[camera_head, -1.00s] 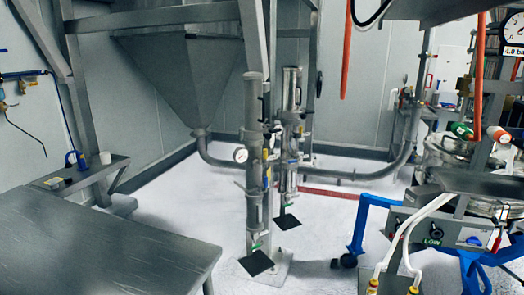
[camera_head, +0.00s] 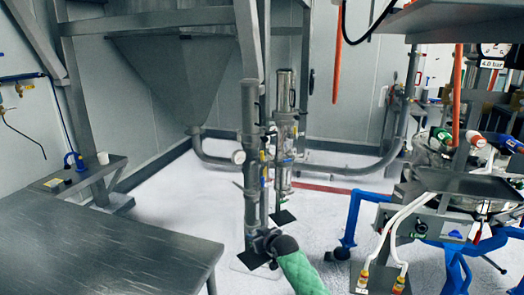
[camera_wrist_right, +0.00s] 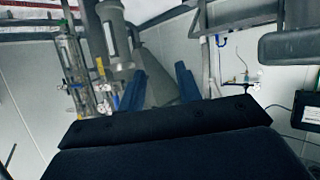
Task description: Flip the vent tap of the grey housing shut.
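The grey housing (camera_head: 250,110) is a tall upright grey tube with a round gauge (camera_head: 238,157) on its left side. Small yellow and blue fittings show on its right side; I cannot tell which is the vent tap. My right gripper (camera_head: 258,241), dark with a green sleeve behind it, is in front of the housing's lower end; contact cannot be judged. In the right wrist view its two blue fingers (camera_wrist_right: 159,88) are apart with nothing seen held between them. A grey tube, likely the housing (camera_wrist_right: 114,35), shows beyond them at upper left. My left gripper is not in view.
A second upright tube (camera_head: 285,95) stands close behind on the right. A steel table (camera_head: 100,240) fills the lower left. A blue-legged frame (camera_head: 352,215) with a grey control box (camera_head: 430,222) and white hoses stands at right. Floor between is open.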

